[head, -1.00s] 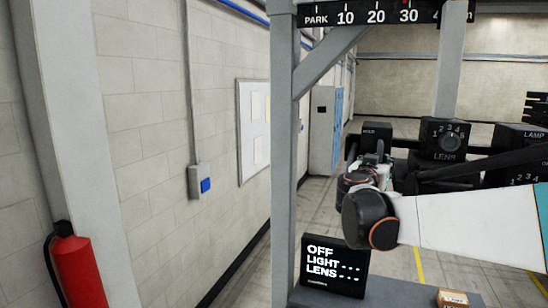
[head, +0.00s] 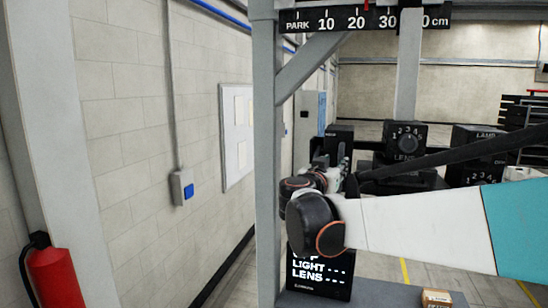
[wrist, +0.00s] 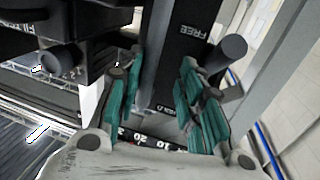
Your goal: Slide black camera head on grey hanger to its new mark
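The black camera head (head: 405,142) hangs below the grey hanger (head: 409,80) and has a numbered LENS dial and a LAMP block (head: 480,138). A black scale (head: 340,20) above reads PARK to 40 cm. A dark round knob (wrist: 228,52) stands beside the block. My arm hides part of the head.
A grey post (head: 267,150) with a brace stands left of the head. A black screen (head: 320,272) on a grey ledge reads LIGHT and LENS, its top line covered by my arm. A small brown box (head: 436,298) lies nearby. A red extinguisher (head: 55,275) is far left.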

